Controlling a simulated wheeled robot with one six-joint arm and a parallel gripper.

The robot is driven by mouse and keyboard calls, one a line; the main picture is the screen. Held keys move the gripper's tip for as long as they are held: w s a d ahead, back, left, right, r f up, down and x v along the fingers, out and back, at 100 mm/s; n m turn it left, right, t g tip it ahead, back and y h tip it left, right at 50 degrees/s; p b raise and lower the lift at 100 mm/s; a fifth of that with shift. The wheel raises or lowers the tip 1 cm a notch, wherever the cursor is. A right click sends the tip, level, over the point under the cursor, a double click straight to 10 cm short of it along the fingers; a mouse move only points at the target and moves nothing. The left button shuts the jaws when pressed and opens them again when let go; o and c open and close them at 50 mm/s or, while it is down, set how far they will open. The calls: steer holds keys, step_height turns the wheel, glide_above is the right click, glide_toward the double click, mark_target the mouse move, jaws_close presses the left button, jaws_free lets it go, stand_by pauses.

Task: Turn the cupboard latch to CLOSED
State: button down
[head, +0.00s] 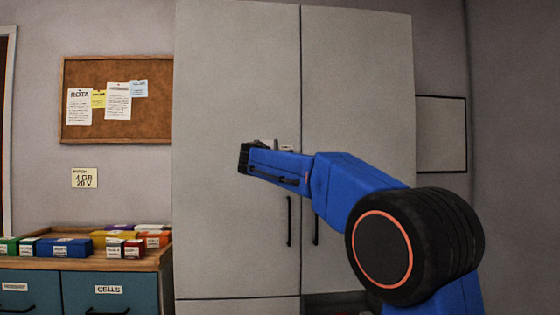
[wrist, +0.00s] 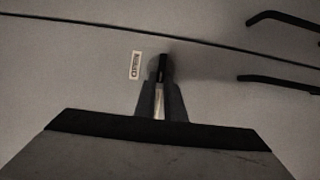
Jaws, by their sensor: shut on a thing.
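The cupboard (head: 235,60) has two tall pale grey doors, both shut, in the head view. My gripper (head: 247,158) is in front of the left door, near the middle seam, and hides most of the latch there. In the wrist view my gripper (wrist: 160,92) is shut on the latch (wrist: 163,68), a slim lever with a dark end and a pale metal part between the fingers. A small white label (wrist: 135,65) is beside the latch on the door; its word is too small to read surely.
Two dark vertical door handles (head: 289,222) flank the seam below my gripper; they also show at the right of the wrist view (wrist: 280,83). A wooden-topped drawer unit (head: 150,262) with several coloured boxes stands at the left. A cork board (head: 150,120) hangs above.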

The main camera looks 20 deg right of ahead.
steer(key=shift+f, duration=0.1)
steer(key=c, duration=1.8)
jaws_free()
steer(key=shift+c, duration=0.2)
steer(key=shift+a, duration=0.1)
steer(key=v, duration=1.7)
steer(key=shift+s, duration=0.15)
